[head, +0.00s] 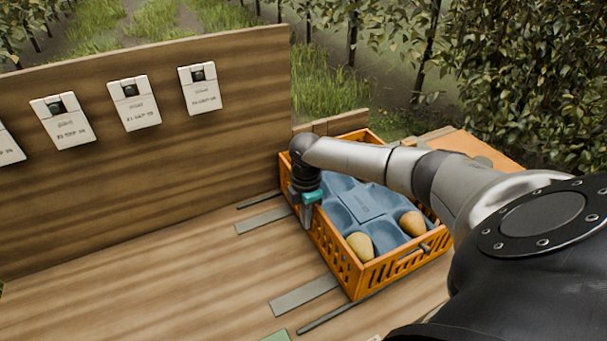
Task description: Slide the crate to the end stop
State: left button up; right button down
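An orange slatted crate (346,272) stands on the wooden bench at right of centre. It holds a blue moulded tray (362,203) with two yellow-brown pears visible, one at the near corner (360,246) and one at the right (412,223). My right arm reaches across the crate from the right. My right gripper (307,212) points down at the crate's left wall, with teal parts by its fingers. I cannot tell whether the fingers touch or straddle the wall. No part is clearly recognisable as the end stop. My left gripper is out of view.
Dark rails (334,313) and grey strips (305,295) lie on the bench left of the crate. A wooden back board (150,150) carries several white cards (134,104). A low wooden piece (340,122) stands behind the crate. The bench's left side is clear.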

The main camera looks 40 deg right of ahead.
notch_tip(320, 180, up, 15)
jog(key=p, duration=0.2)
jog(key=shift+r, duration=0.15)
jog(key=shift+a, duration=0.1)
